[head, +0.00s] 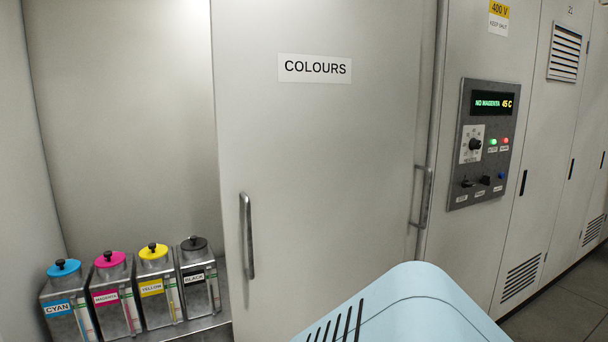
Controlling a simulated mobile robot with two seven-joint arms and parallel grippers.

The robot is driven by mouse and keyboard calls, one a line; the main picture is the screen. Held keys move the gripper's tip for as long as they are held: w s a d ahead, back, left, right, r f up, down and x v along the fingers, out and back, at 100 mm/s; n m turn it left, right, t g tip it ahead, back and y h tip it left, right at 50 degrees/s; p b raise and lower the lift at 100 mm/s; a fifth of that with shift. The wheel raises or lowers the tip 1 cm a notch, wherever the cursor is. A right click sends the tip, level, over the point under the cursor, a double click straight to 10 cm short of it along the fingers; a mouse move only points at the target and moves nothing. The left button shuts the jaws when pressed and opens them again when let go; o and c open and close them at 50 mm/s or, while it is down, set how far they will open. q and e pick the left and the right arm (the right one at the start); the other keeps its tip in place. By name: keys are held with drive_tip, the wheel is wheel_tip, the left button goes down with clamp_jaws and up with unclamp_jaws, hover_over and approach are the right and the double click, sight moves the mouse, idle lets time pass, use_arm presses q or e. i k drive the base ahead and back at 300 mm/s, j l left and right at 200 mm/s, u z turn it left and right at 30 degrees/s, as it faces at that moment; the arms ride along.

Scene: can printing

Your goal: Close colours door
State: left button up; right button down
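The colours door (330,160) is a tall pale grey panel with a "COLOURS" label (315,68). It covers the right part of the cabinet opening; the left part stands open. A vertical bar handle (247,236) is near its left edge. A second handle (422,197) shows by its right edge. The open part shows the cabinet inside (120,120) with cyan (66,300), magenta (114,297), yellow (157,287) and black (198,278) ink tanks on a shelf. Neither of my grippers is in view.
A pale blue rounded body with dark slots fills the bottom centre. Grey floor (565,305) shows at the lower right.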

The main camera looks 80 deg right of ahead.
sight(315, 101)
drive_tip(key=z, duration=2.65)
